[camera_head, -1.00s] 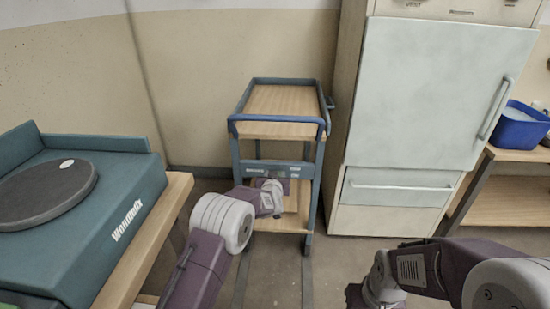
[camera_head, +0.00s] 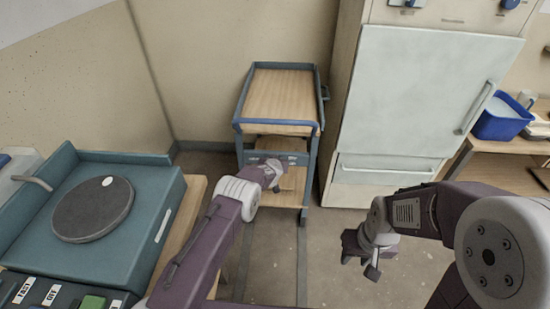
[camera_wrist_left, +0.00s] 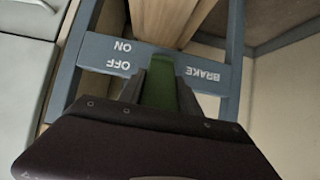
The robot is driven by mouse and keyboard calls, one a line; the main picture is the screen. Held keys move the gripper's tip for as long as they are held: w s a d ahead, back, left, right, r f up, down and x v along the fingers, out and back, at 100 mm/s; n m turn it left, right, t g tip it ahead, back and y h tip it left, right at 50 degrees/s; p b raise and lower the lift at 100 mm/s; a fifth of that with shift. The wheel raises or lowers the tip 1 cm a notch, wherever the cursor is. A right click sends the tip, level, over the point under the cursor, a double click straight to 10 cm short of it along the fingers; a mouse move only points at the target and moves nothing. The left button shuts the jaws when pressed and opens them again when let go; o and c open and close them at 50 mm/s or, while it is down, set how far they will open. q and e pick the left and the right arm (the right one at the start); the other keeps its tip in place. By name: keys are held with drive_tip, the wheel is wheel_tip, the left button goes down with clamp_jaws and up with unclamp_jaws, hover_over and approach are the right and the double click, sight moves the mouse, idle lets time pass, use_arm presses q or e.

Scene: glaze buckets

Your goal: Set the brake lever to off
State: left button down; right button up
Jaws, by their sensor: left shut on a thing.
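The cart (camera_head: 279,127) stands against the wall, with wooden shelves in a blue frame. Its blue-grey brake panel (camera_wrist_left: 95,50) has the words ON, OFF and BRAKE, upside down in the left wrist view. The green brake lever (camera_wrist_left: 158,88) is between ON/OFF and BRAKE. My left gripper (camera_wrist_left: 160,78) is shut on the lever; it also shows at the cart's panel in the head view (camera_head: 275,170). The jaws hide part of the lever, and I cannot tell which setting it is at. My right gripper (camera_head: 359,264) hangs over the floor, empty and apparently open.
A pale cabinet (camera_head: 420,95) stands close to the cart's right. A teal wheel unit (camera_head: 130,250) with a dark disc (camera_head: 93,209) is on the left bench. A blue bucket (camera_head: 500,122) sits on a right-hand shelf. The floor (camera_head: 320,250) before the cart is clear.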

use_arm(q)
drive_tip(key=shift+a, duration=0.1)
drive_tip(key=c, duration=0.8)
unclamp_jaws()
drive_tip(key=shift+c, duration=0.2)
drive_tip(key=shift+s+r+p, duration=0.35)
drive_tip(key=shift+s+p, duration=0.05)
drive_tip(key=p+v, duration=0.2)
drive_tip(key=v, duration=0.6)
drive_tip(key=shift+s+f, duration=0.1)
